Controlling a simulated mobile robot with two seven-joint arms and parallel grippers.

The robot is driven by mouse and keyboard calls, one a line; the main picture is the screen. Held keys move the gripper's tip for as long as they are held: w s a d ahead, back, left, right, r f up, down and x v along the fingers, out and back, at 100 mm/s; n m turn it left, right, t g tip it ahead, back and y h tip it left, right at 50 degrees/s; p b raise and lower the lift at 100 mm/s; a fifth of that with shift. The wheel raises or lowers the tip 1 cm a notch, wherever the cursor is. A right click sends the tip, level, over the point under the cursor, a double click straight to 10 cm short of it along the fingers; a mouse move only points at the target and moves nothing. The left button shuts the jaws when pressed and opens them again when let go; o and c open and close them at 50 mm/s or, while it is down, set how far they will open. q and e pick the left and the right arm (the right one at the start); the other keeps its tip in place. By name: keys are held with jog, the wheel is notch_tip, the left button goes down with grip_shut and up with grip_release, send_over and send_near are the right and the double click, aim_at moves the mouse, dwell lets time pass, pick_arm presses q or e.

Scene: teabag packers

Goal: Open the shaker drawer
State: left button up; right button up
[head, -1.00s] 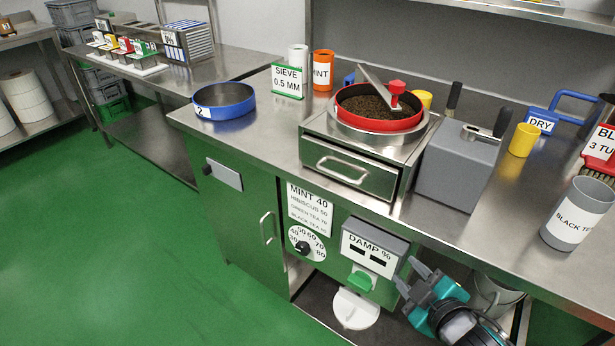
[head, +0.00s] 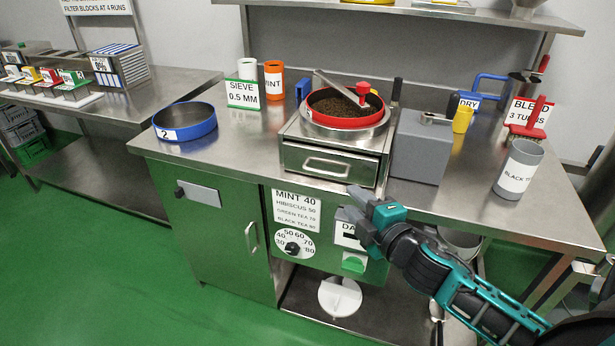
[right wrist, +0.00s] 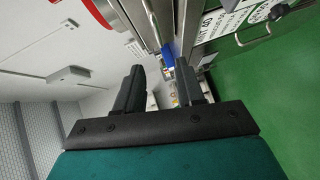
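The shaker is a steel box on the counter with a red-rimmed sieve pan (head: 345,108) of dark leaf on top. Its drawer (head: 326,164) has a steel bar handle on its front and looks shut. The drawer front's handle seems to show at the top of the right wrist view (right wrist: 152,22). My right gripper (head: 358,213) is open and empty, with a gap between its dark fingers in the right wrist view (right wrist: 160,85). It is below and right of the drawer handle, apart from it, in front of the cabinet. My left gripper is not in view.
A grey block (head: 419,148) stands right of the shaker, and a blue sieve (head: 186,122) stands to the left. The damp meter (head: 346,234) is partly behind my gripper. Open green floor (head: 190,310) lies in front.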

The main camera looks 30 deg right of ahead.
aim_at(322, 173)
jog(key=w, duration=0.4)
jog(key=w+f, duration=0.1)
jog(key=w, duration=0.8)
jog(key=shift+d+f, duration=0.3)
jog(key=shift+d, duration=0.1)
jog(key=shift+s, duration=0.1)
jog(key=shift+c, duration=0.5)
grip_shut()
